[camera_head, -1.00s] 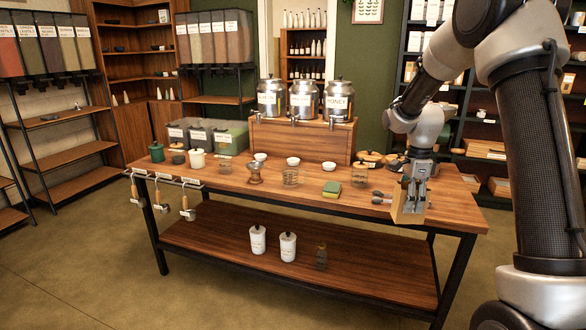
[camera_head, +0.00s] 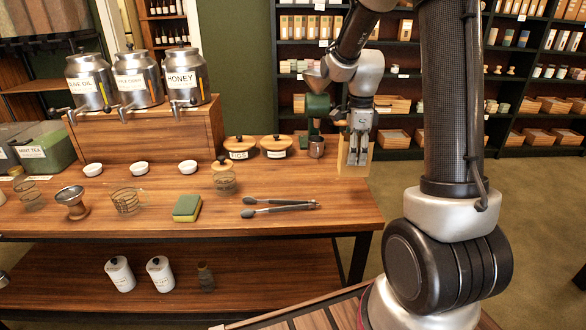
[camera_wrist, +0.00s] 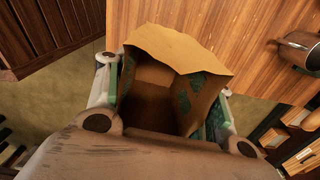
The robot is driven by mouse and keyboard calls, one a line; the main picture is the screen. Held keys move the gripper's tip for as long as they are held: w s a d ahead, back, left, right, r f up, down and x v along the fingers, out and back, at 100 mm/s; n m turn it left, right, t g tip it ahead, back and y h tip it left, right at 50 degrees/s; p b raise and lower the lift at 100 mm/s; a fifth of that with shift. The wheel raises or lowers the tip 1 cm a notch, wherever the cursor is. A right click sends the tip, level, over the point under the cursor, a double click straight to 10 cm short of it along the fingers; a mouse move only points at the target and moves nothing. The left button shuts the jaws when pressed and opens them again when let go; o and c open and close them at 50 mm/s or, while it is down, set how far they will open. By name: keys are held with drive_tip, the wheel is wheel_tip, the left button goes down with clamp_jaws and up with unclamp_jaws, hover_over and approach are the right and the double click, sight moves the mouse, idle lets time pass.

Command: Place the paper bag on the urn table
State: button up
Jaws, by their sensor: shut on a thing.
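My gripper (camera_head: 358,158) is shut on the paper bag (camera_head: 344,157), beyond the right end of the urn table in the head view. The wrist view shows the brown bag (camera_wrist: 165,85) open-mouthed between my two fingers, with its inside visible and seemingly empty. The urn table (camera_head: 330,212) is a wooden table bearing three metal urns (camera_head: 140,78) on a wooden riser at its back left. The bag appears close to the table's right edge; whether it touches the tabletop cannot be told.
Metal tongs (camera_head: 280,208) and a green-yellow sponge (camera_head: 187,208) lie near the table's front. Two lidded wooden bowls (camera_head: 240,148) and a green grinder (camera_head: 316,108) with a metal cup (camera_head: 316,147) stand at the back right. The right part of the tabletop is largely clear.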

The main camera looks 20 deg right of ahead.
wheel_tip(320, 180, down, 10)
drive_tip(key=shift+r, duration=0.1)
idle(0.4)
drive_tip(key=shift+s, duration=0.1)
drive_tip(key=o, duration=0.9)
drive_tip(key=shift+f, duration=0.2)
drive_tip(key=shift+o, duration=0.2)
